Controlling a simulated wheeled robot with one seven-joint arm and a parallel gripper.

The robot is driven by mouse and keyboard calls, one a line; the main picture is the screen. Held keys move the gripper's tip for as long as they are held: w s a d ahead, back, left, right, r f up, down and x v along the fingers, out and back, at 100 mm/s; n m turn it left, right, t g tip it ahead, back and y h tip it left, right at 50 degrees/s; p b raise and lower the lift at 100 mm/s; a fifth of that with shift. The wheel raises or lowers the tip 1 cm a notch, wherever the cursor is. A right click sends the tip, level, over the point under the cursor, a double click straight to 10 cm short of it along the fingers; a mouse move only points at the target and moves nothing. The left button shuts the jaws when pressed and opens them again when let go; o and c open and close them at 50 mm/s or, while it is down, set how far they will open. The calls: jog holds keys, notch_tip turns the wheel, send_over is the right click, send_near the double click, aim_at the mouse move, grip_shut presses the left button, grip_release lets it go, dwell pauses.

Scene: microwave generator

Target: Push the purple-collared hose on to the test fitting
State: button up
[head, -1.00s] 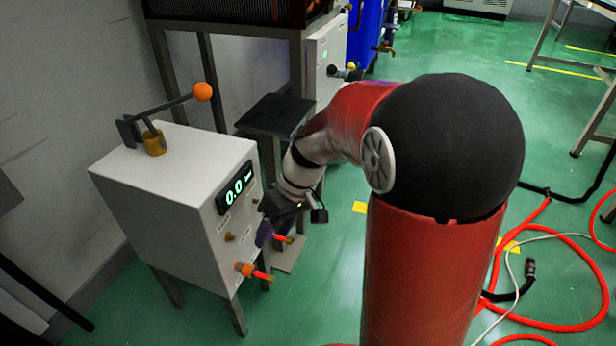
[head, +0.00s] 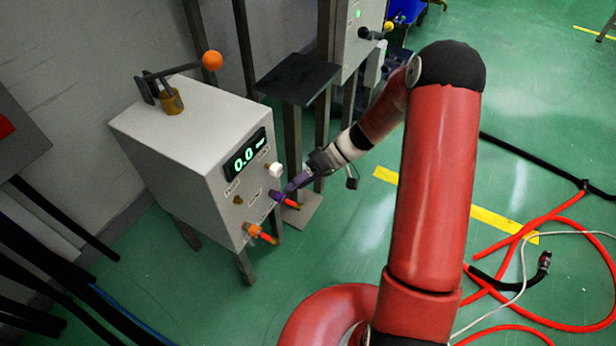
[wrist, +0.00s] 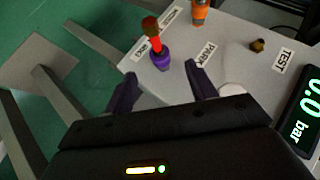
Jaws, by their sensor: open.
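The purple-collared hose (head: 278,197) sits on the front panel of the grey cabinet, its red end sticking out. It also shows in the wrist view (wrist: 161,60), near the PARK label. The bare brass test fitting (wrist: 257,45) is beside the TEST label; in the head view the brass fitting (head: 238,200) is left of the purple collar. My gripper (head: 292,188) is at the panel beside the purple collar. In the wrist view its dark purple fingers (wrist: 161,70) are apart, with the collar in line with the gap. Whether they touch it, I cannot tell.
An orange-collared stub (head: 255,231) is below the purple one. A white knob (head: 276,170) is close to my gripper. The 0.0 display (head: 245,154) and orange-tipped lever (head: 211,61) are above. A dark stand plate (head: 298,78) is behind. Red hose (head: 540,225) lies on the floor at right.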

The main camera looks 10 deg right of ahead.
aim_at(296, 204)
jog(key=shift+b+x, duration=2.15)
jog(key=shift+x, duration=1.4)
grip_shut()
jog(key=shift+s+d, duration=0.2)
jog(key=shift+d, duration=0.05)
jog(key=shift+s+d+b, duration=0.35)
jog(key=shift+s+d, duration=0.25)
jog(key=shift+d, duration=0.2)
jog(key=shift+s+d+b, duration=0.3)
jog(key=shift+s+d, duration=0.3)
jog(key=shift+d, duration=0.15)
